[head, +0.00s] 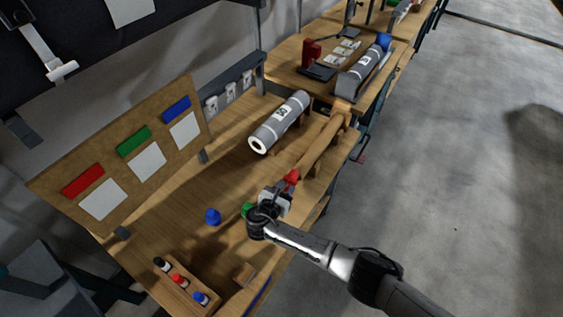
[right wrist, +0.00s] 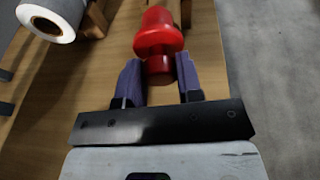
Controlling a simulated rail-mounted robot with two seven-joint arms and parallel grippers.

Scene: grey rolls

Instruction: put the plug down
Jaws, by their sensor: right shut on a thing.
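A red plug (head: 291,176) is held in my right gripper (head: 282,187), near the close end of a brown tube (head: 322,145) on a wooden cradle. In the right wrist view the red plug (right wrist: 158,38) sits between the two fingers of my right gripper (right wrist: 160,80), with its wide head pointing away. I cannot tell whether the plug touches the tube. A blue plug (head: 213,216) stands on the table (head: 185,235). A green plug (head: 247,210) is beside my right wrist, partly hidden. My left gripper is not in view.
A grey roll (head: 280,122) lies on a cradle behind the tube. A board (head: 125,155) with red, green and blue labels stands at the left. A wooden block (head: 187,284) holds small bottles in front, with a small wooden piece (head: 243,274) nearby. Bare table lies left of the blue plug.

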